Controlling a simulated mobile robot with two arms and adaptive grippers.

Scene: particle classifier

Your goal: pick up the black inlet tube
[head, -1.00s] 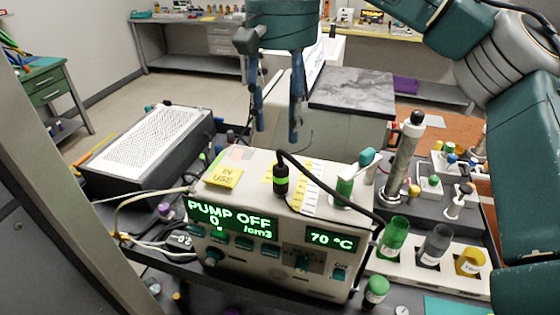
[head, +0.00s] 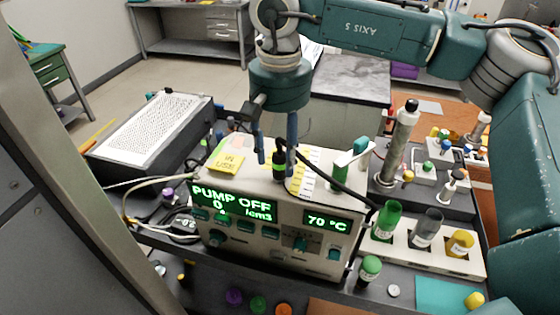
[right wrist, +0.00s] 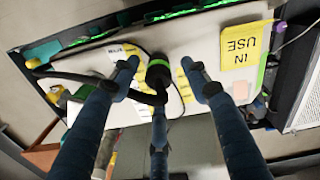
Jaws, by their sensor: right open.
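The black inlet tube (head: 326,182) has a dark upright end piece with a green band and stands on top of the pump box (head: 235,245). From there the hose arches and runs right toward the vials. My right gripper (head: 277,166) points down over the box, open, with its blue fingers spread around the end piece. In the right wrist view the end piece (right wrist: 158,68) sits between the spread fingertips (right wrist: 161,70), with gaps to both sides. Whether the third finger touches the tube is unclear. My left gripper is not in view.
A rack with a green vial (head: 387,220), a grey one and a yellow one is at right. A yellow "IN USE" label (head: 226,162) lies left. A perforated white-topped unit (head: 155,130) stands farther left.

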